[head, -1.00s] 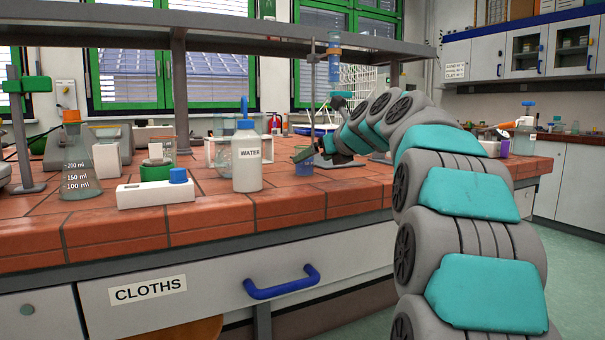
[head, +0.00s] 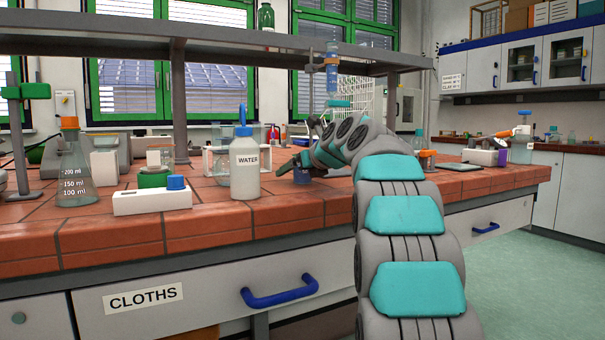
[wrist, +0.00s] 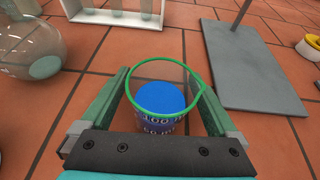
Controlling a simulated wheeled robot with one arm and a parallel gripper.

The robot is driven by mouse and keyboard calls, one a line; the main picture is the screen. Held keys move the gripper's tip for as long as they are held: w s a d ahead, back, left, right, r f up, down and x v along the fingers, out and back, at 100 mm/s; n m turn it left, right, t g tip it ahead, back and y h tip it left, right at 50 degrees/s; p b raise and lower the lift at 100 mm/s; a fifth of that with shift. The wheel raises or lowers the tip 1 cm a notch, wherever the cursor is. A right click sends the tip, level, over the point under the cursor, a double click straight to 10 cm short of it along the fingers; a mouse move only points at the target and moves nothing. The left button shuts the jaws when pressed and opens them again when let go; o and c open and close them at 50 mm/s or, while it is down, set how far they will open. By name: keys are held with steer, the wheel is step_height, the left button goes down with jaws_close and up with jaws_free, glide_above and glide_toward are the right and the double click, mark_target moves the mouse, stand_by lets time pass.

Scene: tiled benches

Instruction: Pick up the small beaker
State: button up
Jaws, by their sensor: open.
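The small beaker (wrist: 162,122) has a green rim, white markings and a blue inside in the wrist view. It stands upright on the tiled bench. My gripper (wrist: 160,85) is open, with one dark green finger on each side of the beaker. Whether the fingers touch its walls I cannot tell. The gripper's dark bar hides the lower front of the beaker. In the head view the beaker (head: 302,176) shows small and partly covered by my gripper (head: 298,163), right of the water bottle.
The white WATER bottle (head: 244,172) stands left of my gripper. A grey stand base (wrist: 256,62) lies right of the beaker, with a rod rising from it. A round glass flask (wrist: 30,45) and a white rack (wrist: 115,12) are at the upper left.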

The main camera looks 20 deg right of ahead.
jaws_close()
stand_by(0.7)
